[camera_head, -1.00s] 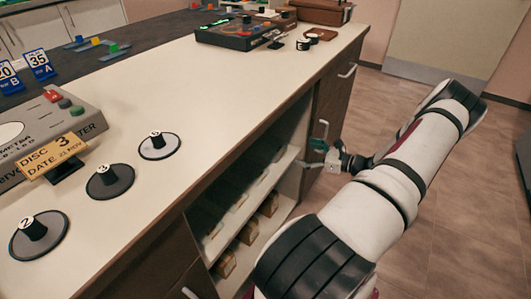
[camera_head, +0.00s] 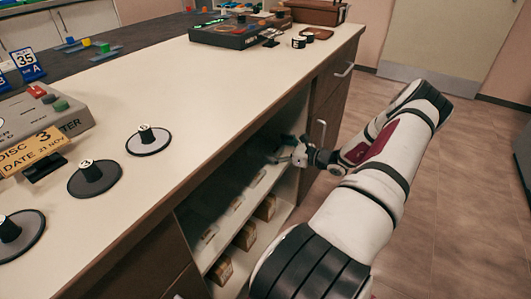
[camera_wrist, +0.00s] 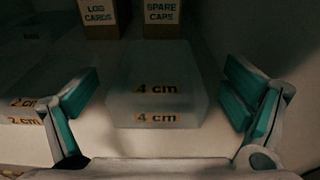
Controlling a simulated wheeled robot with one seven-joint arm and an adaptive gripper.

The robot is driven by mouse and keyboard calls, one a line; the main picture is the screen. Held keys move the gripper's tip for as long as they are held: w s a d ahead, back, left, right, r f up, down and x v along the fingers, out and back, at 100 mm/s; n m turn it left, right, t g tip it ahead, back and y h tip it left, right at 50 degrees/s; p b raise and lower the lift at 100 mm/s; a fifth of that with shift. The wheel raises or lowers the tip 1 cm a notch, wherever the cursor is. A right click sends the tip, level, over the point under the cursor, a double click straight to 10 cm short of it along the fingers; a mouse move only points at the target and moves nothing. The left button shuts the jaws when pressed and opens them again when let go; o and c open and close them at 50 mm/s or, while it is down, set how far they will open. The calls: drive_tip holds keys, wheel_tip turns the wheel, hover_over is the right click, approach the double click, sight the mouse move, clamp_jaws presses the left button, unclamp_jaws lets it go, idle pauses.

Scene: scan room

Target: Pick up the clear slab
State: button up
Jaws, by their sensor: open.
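The clear slab (camera_wrist: 160,75) lies on a shelf inside the cabinet. It is a translucent block with "4 cm" labels on its top and front, in the middle of the wrist view. My gripper (camera_wrist: 155,105) is open, with one teal-padded finger on each side of the slab and a gap on both sides. In the head view my gripper (camera_head: 290,152) reaches into the upper shelf opening of the cabinet. The slab cannot be made out clearly in the head view.
Another translucent slab (camera_wrist: 30,100), marked "2 cm", lies to the left. Boxes labelled "LOG CARDS" (camera_wrist: 98,15) and "SPARE CAPS" (camera_wrist: 162,15) stand behind. The cabinet's side wall is close on the right. The countertop (camera_head: 220,90) overhangs the shelves.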

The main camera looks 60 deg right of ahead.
sight(267, 146)
drive_tip(key=shift+w+a+f+b, duration=0.15)
drive_tip(key=shift+w+f+b, duration=0.1)
drive_tip(key=shift+w, duration=0.4)
drive_tip(key=shift+w+a+f+b, duration=0.1)
drive_tip(key=shift+w+b, duration=0.15)
drive_tip(key=shift+w, duration=0.6)
drive_tip(key=c, duration=1.7)
drive_tip(key=shift+r, duration=0.1)
drive_tip(key=shift+r, duration=0.15)
